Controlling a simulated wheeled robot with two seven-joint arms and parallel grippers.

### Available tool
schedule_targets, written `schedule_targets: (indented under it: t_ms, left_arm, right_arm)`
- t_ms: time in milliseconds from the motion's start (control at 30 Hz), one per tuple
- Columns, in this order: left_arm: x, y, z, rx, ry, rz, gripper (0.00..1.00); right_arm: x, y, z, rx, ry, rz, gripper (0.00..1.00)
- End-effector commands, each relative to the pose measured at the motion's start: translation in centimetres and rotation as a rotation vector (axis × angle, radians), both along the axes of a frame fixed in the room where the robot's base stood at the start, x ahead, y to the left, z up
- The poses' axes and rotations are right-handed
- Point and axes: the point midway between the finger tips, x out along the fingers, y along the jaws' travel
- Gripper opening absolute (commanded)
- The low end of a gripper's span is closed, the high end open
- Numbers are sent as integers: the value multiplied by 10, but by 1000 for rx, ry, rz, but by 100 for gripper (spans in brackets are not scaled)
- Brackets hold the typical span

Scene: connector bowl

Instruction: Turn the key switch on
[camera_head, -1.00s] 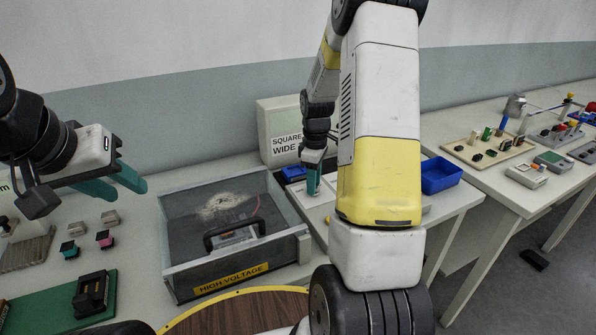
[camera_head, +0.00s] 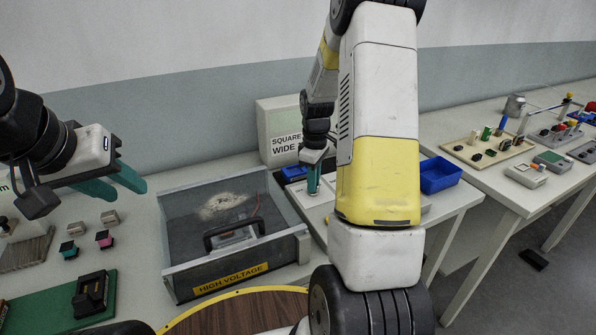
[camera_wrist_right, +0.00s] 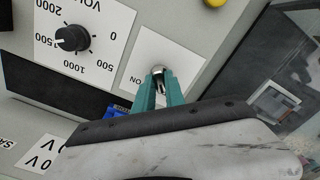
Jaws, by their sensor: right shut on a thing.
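The key switch (camera_wrist_right: 159,71) shows in the right wrist view as a small round metal part on a white label plate, with the word ON beside it. The fingers of my right gripper (camera_wrist_right: 158,85) are closed together at the switch and hold its key, which they mostly hide. In the head view my right gripper (camera_head: 314,184) points down at the panel behind my right arm, and the switch is hidden there. My left gripper (camera_head: 118,184) is open and empty over the left side of the table.
A black voltage knob (camera_wrist_right: 73,38) sits beside the switch, and a yellow button (camera_wrist_right: 215,2) is near the top edge. A clear HIGH VOLTAGE box (camera_head: 230,275) stands left of my right gripper. A blue bin (camera_head: 440,174) lies to the right.

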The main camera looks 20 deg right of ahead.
Motion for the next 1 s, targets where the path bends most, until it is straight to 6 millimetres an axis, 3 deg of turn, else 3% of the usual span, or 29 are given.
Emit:
schedule_targets:
  t_ms: [1000]
  left_arm:
    - [0, 0, 0, 0, 0, 0, 36]
  right_arm:
    - [1, 0, 1, 0, -1, -926, 0]
